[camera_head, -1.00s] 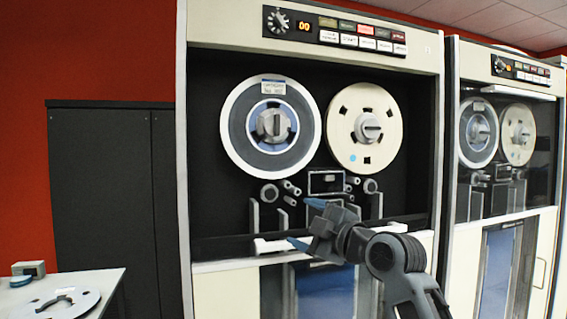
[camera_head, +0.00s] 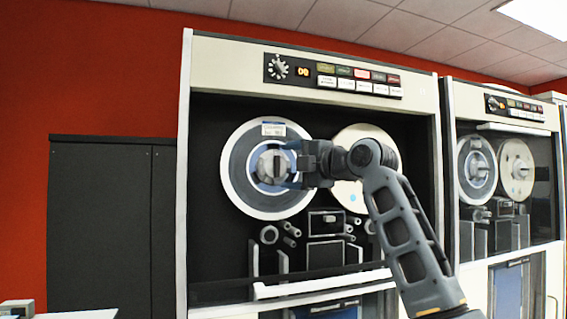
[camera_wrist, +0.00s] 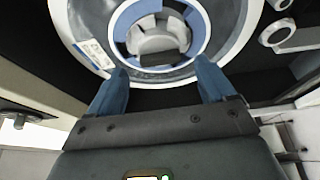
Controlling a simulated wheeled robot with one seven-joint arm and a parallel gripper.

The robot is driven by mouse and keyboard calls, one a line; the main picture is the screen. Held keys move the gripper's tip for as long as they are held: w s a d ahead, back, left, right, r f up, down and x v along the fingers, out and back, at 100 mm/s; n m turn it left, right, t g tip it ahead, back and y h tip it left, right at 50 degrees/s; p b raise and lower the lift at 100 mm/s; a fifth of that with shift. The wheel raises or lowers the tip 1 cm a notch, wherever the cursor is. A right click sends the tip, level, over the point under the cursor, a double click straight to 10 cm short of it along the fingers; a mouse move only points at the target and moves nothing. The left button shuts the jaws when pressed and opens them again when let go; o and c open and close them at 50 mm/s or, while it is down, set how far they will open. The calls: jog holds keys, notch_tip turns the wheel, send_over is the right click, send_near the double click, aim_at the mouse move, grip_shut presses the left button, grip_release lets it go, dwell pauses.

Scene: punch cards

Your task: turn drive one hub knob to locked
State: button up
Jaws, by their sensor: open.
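The drive one hub knob (camera_head: 270,167) is a grey knob at the centre of the left reel (camera_head: 240,196), which has a white rim, a grey tape pack and a blue hub. My gripper (camera_head: 292,165) is open in front of the reel, just right of the knob. In the wrist view the knob (camera_wrist: 157,38) lies beyond my open blue fingertips (camera_wrist: 162,78), roughly centred between them. The fingers look apart from the knob, with nothing between them. My arm hides much of the cream right reel (camera_head: 350,140).
A control strip with a dial (camera_head: 278,68) and buttons runs above the reels. Rollers (camera_head: 269,235) and guide plates sit below them. A white horizontal bar (camera_head: 320,284) crosses the front of the drive. A second drive (camera_head: 500,170) stands at right, a dark cabinet (camera_head: 100,225) at left.

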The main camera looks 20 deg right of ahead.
aim_at(279, 167)
jog(key=shift+p+x, duration=0.3)
jog(key=shift+x, duration=1.2)
jog(key=shift+c, duration=0.2)
jog(key=shift+f, duration=0.1)
jog(key=c, duration=0.9)
